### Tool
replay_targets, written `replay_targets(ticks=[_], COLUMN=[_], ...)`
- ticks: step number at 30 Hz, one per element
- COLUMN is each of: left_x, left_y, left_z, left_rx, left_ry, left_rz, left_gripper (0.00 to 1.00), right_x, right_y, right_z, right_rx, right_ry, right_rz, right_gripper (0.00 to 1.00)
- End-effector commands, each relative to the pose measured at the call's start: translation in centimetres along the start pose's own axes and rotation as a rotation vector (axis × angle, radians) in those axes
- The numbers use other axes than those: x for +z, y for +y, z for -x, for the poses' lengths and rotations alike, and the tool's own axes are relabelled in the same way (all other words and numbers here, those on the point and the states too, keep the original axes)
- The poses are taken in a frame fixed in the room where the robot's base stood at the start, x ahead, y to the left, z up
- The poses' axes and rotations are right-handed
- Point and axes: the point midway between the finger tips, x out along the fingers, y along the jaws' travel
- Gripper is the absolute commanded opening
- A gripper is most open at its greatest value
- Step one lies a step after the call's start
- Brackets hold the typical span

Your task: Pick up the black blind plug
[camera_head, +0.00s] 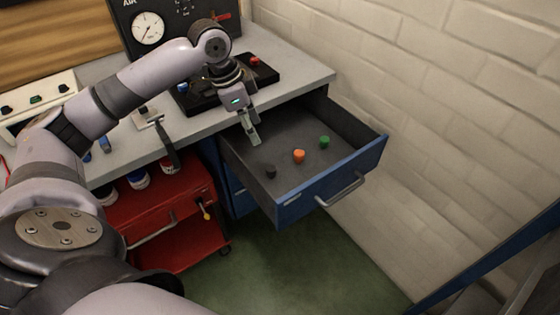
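The black blind plug (270,172) lies in the open blue drawer (330,184), near its left front corner. An orange plug (299,156) and a green plug (325,142) lie to its right in the same drawer. My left gripper (254,139) points down at the left rear side of the drawer, above and behind the black plug and apart from it. Its fingers look close together from this angle, and I cannot tell whether they are open or shut. Nothing shows held in them. My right gripper is not in view.
The grey worktop (287,62) stands behind the drawer, with a black fixture (264,72) and a gauge panel (177,24) on it. A red cart (170,204) stands left of the drawer. A brick wall (450,120) is close on the right.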

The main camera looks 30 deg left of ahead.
Motion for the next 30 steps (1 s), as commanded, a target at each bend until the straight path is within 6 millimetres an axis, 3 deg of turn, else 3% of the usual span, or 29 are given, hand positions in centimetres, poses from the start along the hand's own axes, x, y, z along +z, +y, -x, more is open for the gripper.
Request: replay_targets(ticks=[12,18,24,30], left_x=[0.1,0.0,0.0,0.0], left_y=[0.1,0.1,0.0,-0.1], left_z=[-8.2,-11.3,-12.6,-15.5], left_rx=[0.005,0.003,0.002,0.003], left_ry=[-0.003,-0.002,-0.001,-0.002], left_rz=[0.0,0.0,0.0,-0.001], left_gripper=[0.48,0.48,0.48,0.48], right_x=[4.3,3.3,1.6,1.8], right_y=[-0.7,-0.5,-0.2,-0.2], right_z=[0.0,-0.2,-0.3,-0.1], right_rx=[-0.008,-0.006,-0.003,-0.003], right_ry=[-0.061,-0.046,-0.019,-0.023], right_rz=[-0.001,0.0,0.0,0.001], right_gripper=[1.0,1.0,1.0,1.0])
